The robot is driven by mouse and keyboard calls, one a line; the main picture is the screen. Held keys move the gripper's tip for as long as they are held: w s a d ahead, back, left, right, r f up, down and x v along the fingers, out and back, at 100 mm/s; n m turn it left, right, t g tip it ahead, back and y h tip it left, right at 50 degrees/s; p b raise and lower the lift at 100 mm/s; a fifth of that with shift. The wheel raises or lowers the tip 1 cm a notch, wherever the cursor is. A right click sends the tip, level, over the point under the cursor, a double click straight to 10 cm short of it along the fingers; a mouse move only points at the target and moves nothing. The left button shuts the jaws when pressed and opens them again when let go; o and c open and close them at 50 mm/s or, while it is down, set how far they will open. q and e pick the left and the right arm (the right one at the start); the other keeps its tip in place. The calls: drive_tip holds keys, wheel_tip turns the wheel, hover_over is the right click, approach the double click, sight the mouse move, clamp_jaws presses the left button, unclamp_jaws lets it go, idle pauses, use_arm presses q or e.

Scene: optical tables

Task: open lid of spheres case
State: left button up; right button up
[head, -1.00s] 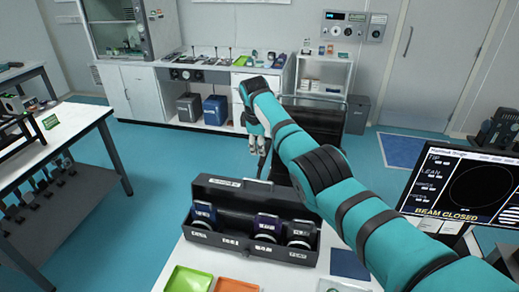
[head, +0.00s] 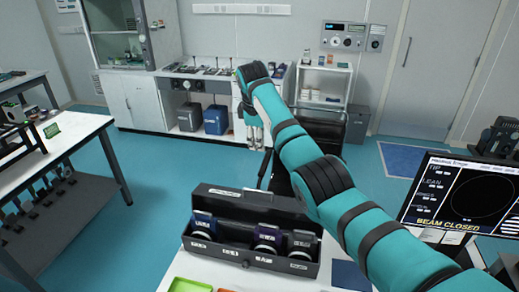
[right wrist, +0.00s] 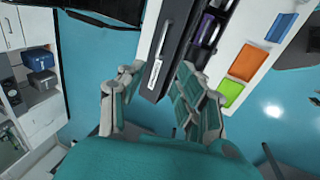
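A long black case (head: 250,257) stands on the white table with its lid (head: 250,200) raised along the back edge. Several dark blue, purple and grey pieces with white labels sit in a row inside; I cannot make out their full shape. My right gripper (head: 255,133) hangs fingers down, above and behind the case in the head view. In the right wrist view its fingers are apart, and the lid's labelled outer side (right wrist: 160,50) shows between and beyond them. I see no contact and nothing held. My left gripper is not in view.
A green tray (head: 190,286) lies in front of the case, with an orange tray (right wrist: 247,62) beside it. A dark blue pad (head: 350,274) lies to the right. A monitor (head: 455,195) stands at the right. A dark chair (head: 318,128) stands behind the table.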

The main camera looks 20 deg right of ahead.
drive_tip(key=v, duration=0.5)
drive_tip(key=shift+s+r, duration=0.1)
idle(0.3)
